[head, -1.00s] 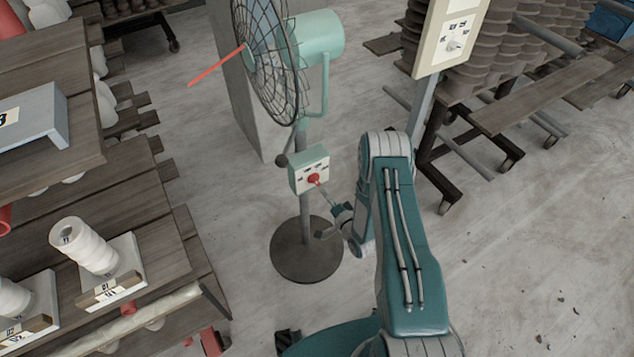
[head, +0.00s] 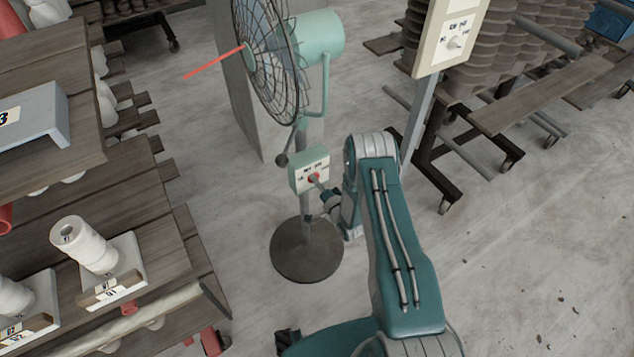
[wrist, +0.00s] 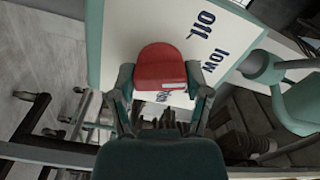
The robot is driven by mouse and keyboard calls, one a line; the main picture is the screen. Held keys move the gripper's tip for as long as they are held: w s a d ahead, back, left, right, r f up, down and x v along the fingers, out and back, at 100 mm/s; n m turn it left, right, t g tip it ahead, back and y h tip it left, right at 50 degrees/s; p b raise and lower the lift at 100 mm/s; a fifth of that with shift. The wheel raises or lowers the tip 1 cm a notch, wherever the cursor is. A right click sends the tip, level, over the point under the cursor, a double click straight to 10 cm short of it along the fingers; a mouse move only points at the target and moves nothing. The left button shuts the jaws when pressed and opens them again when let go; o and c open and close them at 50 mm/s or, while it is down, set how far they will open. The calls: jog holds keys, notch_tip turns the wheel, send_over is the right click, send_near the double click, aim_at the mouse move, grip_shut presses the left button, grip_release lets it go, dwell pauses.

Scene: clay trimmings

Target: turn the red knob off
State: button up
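The red knob (head: 314,177) is on the front of a pale green control box (head: 309,160) on a fan's pole. In the wrist view the red knob (wrist: 160,66) stands out from a white panel (wrist: 120,40). The printed words "Off" and "low" show to its upper right, and another label is partly hidden below it. My gripper (wrist: 160,76) has one finger on each side of the knob, both appearing to touch it. In the head view my gripper (head: 319,184) reaches the box from the lower right. The knob's pointing direction is unclear.
The fan (head: 270,60) stands on a round base (head: 306,250), with a red streamer (head: 214,67) out in front. Wooden shelves (head: 150,210) fill the left. The floor at right is mostly clear.

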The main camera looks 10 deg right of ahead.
jog(key=shift+f, duration=0.1)
jog(key=n, duration=0.4)
jog(key=shift+n, duration=2.3)
jog(key=o, duration=1.2)
jog(key=shift+c, duration=0.2)
jog(key=v, duration=1.2)
